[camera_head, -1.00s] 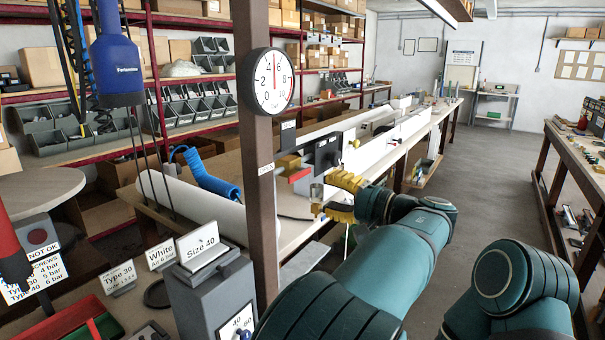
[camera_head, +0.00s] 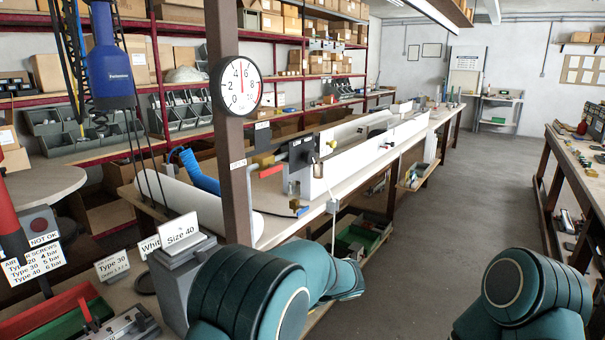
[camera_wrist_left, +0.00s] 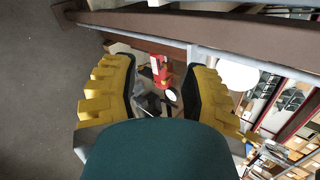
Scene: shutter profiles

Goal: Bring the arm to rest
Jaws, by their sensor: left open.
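My left arm shows in the head view as teal links at the lower middle, folded low beside the workbench (camera_head: 345,170). Its gripper is hidden behind those links there. In the left wrist view my left gripper (camera_wrist_left: 160,95) is open, its two yellow-and-black fingers wide apart. Nothing is held between the fingers. A red object (camera_wrist_left: 160,70) and some dark and white shapes show in the gap, farther off. My right arm shows only as a teal link at the lower right of the head view, and its gripper is out of view.
A post with a round gauge (camera_head: 236,85) stands close to the left arm. A grey box with a Size 40 sign (camera_head: 182,230) is left of it. A second bench (camera_head: 570,175) runs along the right. The aisle floor between the benches is clear.

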